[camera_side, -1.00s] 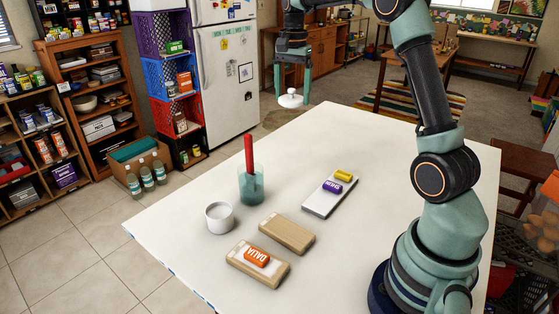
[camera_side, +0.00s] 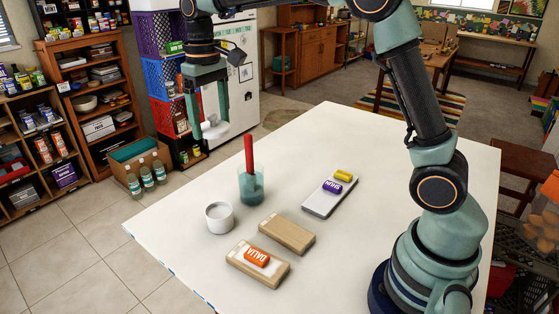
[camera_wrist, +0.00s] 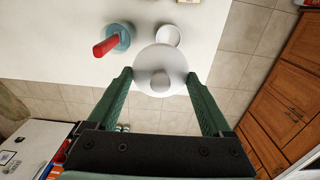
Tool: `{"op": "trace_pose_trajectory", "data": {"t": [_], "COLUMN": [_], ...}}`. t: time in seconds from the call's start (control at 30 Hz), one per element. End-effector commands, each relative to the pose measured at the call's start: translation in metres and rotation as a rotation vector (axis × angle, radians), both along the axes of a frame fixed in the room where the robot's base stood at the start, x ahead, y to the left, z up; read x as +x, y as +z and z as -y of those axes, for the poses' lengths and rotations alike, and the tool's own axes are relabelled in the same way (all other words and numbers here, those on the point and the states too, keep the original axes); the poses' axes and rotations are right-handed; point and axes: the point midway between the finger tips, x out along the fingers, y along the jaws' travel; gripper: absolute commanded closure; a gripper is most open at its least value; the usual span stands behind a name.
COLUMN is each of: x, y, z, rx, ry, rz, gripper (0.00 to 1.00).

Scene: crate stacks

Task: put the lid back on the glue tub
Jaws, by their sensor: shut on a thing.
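The glue tub (camera_side: 219,219) is a small white round pot, open at the top, on the white table (camera_side: 340,255). It also shows in the wrist view (camera_wrist: 168,35), just beyond the lid. My gripper (camera_side: 211,131) is shut on the white round lid (camera_side: 214,132) and holds it in the air, above and behind the tub in the side view. In the wrist view the lid (camera_wrist: 150,58) with its round knob lies between my fingertips, partly overlapping the tub's near edge.
A teal cup (camera_side: 251,190) with a red-handled tool (camera_side: 248,153) stands close behind the tub. Two wooden blocks (camera_side: 287,234) lie in front, one bearing an orange DALIA pack (camera_side: 257,257). A pale slab (camera_side: 322,201) holds purple and yellow packs.

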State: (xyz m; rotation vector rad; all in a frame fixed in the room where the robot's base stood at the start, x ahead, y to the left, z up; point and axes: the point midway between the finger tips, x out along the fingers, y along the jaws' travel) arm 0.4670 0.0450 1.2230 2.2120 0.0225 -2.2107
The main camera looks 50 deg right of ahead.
Motion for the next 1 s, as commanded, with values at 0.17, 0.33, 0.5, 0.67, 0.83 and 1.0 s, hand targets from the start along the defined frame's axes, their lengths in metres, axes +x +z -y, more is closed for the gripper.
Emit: {"op": "trace_pose_trajectory", "data": {"t": [0.17, 0.33, 0.5, 0.67, 0.83, 1.0], "x": [-0.005, -0.005, -0.005, -0.005, -0.004, -0.004], "y": [-0.004, -0.037, -0.075, -0.109, -0.128, -0.137], "z": [-0.025, -0.023, -0.023, -0.022, -0.022, -0.022], "rx": [0.0, 0.0, 0.0, 0.0, 0.0, 0.0], "ry": [0.142, 0.132, 0.13, 0.129, 0.128, 0.128], "rz": [-0.002, -0.005, -0.007, -0.005, -0.002, -0.002], "gripper": [0.67, 0.67, 0.67, 0.67, 0.67, 0.67]}}
